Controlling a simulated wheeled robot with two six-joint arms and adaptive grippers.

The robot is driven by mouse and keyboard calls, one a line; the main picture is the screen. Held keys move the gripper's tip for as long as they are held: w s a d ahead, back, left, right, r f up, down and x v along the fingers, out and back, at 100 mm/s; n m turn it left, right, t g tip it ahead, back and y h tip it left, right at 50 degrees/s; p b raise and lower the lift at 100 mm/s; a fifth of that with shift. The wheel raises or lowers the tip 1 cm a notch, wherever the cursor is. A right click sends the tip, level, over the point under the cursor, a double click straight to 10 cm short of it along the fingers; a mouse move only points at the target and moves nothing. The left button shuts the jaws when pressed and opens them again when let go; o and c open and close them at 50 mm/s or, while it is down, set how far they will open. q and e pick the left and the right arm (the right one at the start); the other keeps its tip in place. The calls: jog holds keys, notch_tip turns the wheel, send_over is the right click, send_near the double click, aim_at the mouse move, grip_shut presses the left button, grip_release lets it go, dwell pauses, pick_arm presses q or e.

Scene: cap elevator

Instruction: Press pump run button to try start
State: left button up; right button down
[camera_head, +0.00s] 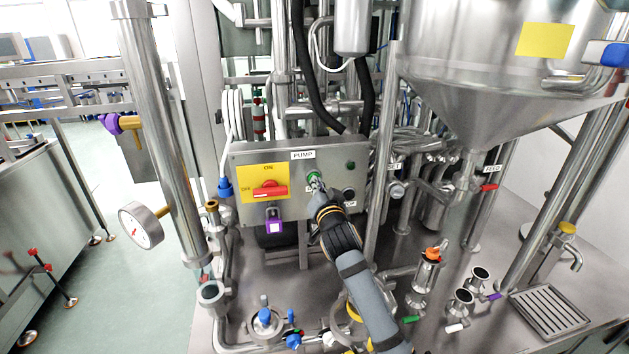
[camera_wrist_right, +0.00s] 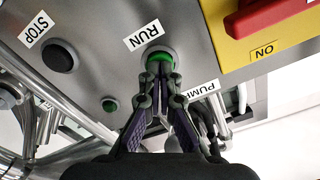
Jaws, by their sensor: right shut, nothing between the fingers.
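The grey pump control box (camera_head: 325,160) stands in the middle of the head view, with a PUMP label on top. Its green run button (camera_head: 314,176) is partly hidden by my right gripper (camera_head: 317,187). In the right wrist view the green run button (camera_wrist_right: 158,58) sits beside the RUN label, and my right gripper (camera_wrist_right: 160,68) is shut with its fingertips at the button, appearing to touch it. Whether the button is pushed in is not clear. The black stop button (camera_wrist_right: 59,55) is beside the STOP label. My left gripper is not in view.
A red rotary switch (camera_head: 268,190) on a yellow plate is left of the run button, with a purple padlock (camera_head: 274,222) below. A small green lamp (camera_wrist_right: 110,104) is on the panel. A steel pipe (camera_head: 381,150) rises right of the box.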

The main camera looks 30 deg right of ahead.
jog(key=shift+w+d, duration=0.1)
jog(key=shift+w, duration=0.25)
jog(key=shift+s, duration=0.1)
dwell(0.3)
jog(key=v, duration=0.5)
jog(key=shift+s, duration=0.15)
jog(key=shift+f, duration=0.1)
dwell(0.8)
